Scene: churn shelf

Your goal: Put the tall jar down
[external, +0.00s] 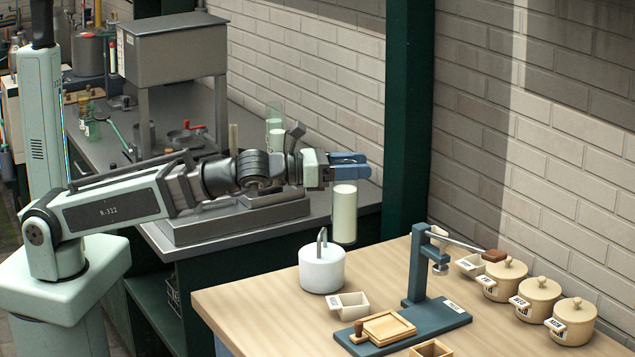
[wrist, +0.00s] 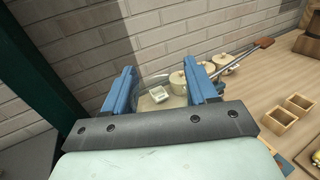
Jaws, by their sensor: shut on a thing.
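The tall jar (external: 344,214) is a clear cylinder with pale, milky contents. It hangs upright below my gripper (external: 350,166), whose blue fingers are shut on its top. In the external view the jar appears near the back left edge of the wooden table (external: 240,294), behind the white round pot; I cannot tell its exact height over the surface. In the wrist view my two blue fingers (wrist: 156,92) stand apart, with a faint curved rim between them; the jar's body is hard to make out there.
A white pot (external: 322,270) with a metal handle stands in front of the jar. A small white box (external: 351,306), a blue press stand (external: 418,265) and several lidded beige pots (external: 539,298) are also on the table. A dark green post (external: 408,120) rises behind.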

